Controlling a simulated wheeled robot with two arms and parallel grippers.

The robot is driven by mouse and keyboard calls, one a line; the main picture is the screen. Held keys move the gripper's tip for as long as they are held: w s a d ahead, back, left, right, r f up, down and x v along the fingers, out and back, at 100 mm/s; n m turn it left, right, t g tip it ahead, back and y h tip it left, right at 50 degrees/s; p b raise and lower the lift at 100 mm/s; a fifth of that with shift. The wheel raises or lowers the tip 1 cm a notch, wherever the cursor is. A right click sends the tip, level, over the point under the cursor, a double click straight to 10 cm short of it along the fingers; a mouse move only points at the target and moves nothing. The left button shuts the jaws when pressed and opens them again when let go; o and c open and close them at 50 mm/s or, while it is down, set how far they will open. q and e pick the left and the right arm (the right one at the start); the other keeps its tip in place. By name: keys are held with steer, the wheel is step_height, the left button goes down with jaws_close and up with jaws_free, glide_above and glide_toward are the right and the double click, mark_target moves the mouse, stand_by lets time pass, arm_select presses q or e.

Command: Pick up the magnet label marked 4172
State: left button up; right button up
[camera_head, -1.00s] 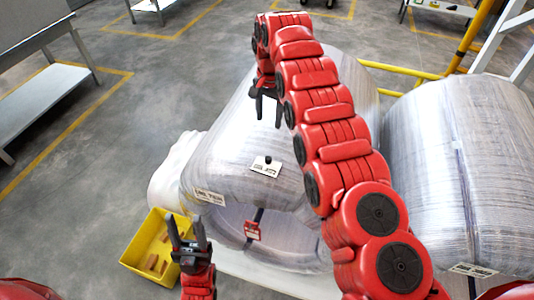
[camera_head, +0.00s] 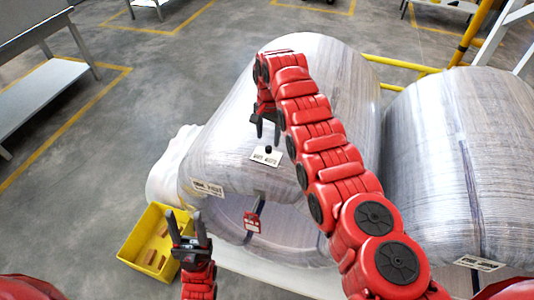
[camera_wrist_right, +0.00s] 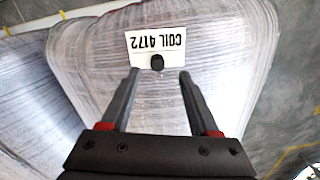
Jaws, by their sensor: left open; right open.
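The magnet label (camera_head: 267,156) is a white card with a black knob, lying on top of the wrapped coil (camera_head: 222,132). In the right wrist view the label (camera_wrist_right: 172,47) reads "COIL 4172" upside down, and its black knob (camera_wrist_right: 157,62) sits near the card's edge. My right gripper (camera_head: 264,136) is open just above the label; in its wrist view the fingertips (camera_wrist_right: 158,72) are apart, one on each side near the knob, with nothing between them gripped. My left gripper (camera_head: 190,222) is open and empty, over the edge of the yellow bin.
A yellow bin (camera_head: 134,262) with several brown blocks stands at lower left. A second wrapped coil (camera_head: 440,150) is at right. Other labels are on the near coil's edge (camera_head: 208,188) and the right coil (camera_head: 479,263). A red tag (camera_head: 252,222) hangs at the near coil's opening.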

mark_target(269, 148)
steer(key=shift+f+p, duration=0.25)
steer(key=shift+p, duration=0.05)
steer(key=shift+s+d+f+p, duration=0.15)
steer(key=shift+f+p, duration=0.35)
steer(key=shift+f, duration=1.55)
jaws_close()
